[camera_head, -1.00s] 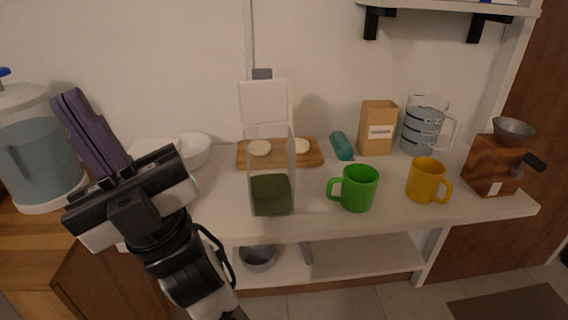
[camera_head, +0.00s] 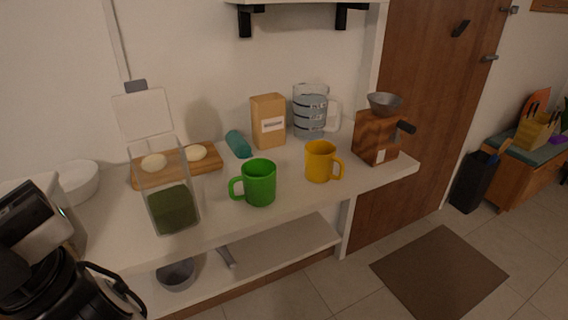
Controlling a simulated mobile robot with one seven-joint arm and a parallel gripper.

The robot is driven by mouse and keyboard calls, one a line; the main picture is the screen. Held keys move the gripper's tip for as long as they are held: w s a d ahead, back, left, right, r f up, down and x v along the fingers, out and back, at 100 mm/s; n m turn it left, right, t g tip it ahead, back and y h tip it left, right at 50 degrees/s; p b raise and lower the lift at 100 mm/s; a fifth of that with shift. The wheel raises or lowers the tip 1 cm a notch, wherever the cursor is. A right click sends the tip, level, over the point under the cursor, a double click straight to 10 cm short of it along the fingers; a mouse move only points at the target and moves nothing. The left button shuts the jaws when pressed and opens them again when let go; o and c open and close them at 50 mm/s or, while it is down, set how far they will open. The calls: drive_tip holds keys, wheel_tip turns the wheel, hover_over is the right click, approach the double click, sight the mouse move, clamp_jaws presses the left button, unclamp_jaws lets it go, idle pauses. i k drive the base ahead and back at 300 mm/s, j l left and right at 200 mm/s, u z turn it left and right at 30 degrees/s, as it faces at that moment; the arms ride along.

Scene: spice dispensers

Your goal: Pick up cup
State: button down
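A green cup (camera_head: 260,184) stands upright on the white counter, its handle to the left. A yellow cup (camera_head: 320,161) stands upright to its right, its handle to the right. My arm shows at the lower left, well left of both cups and touching neither.
A clear container with dark green contents (camera_head: 172,207) stands left of the green cup. Behind are a wooden board (camera_head: 210,164), a teal item (camera_head: 238,144), a carton (camera_head: 268,121) and a measuring jug (camera_head: 309,115). A wooden grinder (camera_head: 375,137) stands right.

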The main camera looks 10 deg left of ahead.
sight(320, 157)
drive_tip(key=i+z, duration=0.45)
drive_tip(key=z, duration=0.3)
drive_tip(key=i+z, duration=0.35)
drive_tip(key=k+j, duration=0.05)
drive_tip(key=k, duration=0.05)
